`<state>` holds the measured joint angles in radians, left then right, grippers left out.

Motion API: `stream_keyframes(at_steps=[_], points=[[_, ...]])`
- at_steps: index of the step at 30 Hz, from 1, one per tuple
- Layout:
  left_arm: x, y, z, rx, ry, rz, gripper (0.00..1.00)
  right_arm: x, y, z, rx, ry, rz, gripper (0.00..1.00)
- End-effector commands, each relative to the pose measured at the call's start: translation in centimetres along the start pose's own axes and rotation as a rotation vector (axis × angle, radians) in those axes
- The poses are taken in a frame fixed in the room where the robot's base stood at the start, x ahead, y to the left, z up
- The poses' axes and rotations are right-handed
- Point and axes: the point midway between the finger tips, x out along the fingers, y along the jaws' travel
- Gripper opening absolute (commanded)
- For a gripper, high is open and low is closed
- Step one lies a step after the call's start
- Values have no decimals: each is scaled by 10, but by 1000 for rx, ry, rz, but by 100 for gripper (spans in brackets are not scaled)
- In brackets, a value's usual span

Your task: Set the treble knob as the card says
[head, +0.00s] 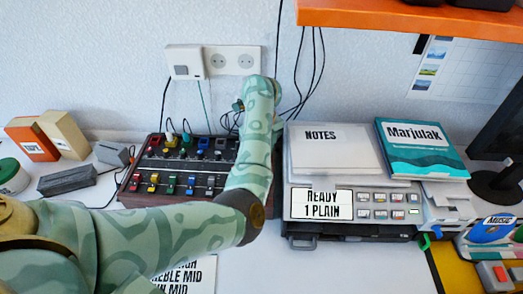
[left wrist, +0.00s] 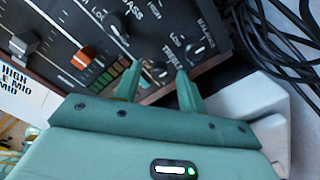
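The mixer (head: 163,163) is a dark panel with coloured sliders at the back of the desk. In the left wrist view, the treble knob (left wrist: 160,70) is small and dark with a pale mark, beside the printed word TREBLE. My left gripper (left wrist: 155,72) is open, with one green finger on each side of that knob and gaps visible. Whether the fingertips touch the panel I cannot tell. In the head view my left arm hides the knob and fingers. The white card (head: 185,275) is partly covered by my arm; "TREBLE MID" is partly readable. My right gripper is out of view.
Bass (left wrist: 133,12) and balance (left wrist: 198,45) knobs sit close to the treble knob. Black cables (left wrist: 275,35) lie right of the mixer. A printer (head: 350,205) with a notes pad stands to the right. Small boxes (head: 63,135) stand at the left.

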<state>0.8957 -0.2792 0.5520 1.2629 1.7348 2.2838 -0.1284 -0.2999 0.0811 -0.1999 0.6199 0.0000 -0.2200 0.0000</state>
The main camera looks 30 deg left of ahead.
Motion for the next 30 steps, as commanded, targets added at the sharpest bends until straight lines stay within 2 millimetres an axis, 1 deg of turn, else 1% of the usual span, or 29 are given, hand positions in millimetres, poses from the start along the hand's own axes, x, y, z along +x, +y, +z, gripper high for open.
stream_keyframes(at_steps=[2, 4, 7, 11, 12, 15, 18, 21, 25, 30], points=[[-2, 0, 0, 0, 0, -1, 40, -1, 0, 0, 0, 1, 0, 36], [-8, 0, 0, 0, -1, -2, 40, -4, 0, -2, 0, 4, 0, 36], [-26, 0, 0, -1, -1, -5, 40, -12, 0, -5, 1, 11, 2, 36], [-62, -1, 0, 0, -2, -8, 40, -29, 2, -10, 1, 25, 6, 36], [-74, -1, 0, 0, -3, -8, 40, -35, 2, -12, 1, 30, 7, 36], [-102, -1, 0, -1, -2, -7, 40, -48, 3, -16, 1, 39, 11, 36], [-126, -1, 0, -1, -2, -6, 40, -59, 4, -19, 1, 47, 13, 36], [-144, -1, 0, -1, -1, -5, 40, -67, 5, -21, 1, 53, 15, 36], [-159, -1, 0, 0, 0, -3, 40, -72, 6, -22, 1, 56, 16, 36], [-164, 0, 0, 0, 1, 0, 40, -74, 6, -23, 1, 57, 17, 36]])
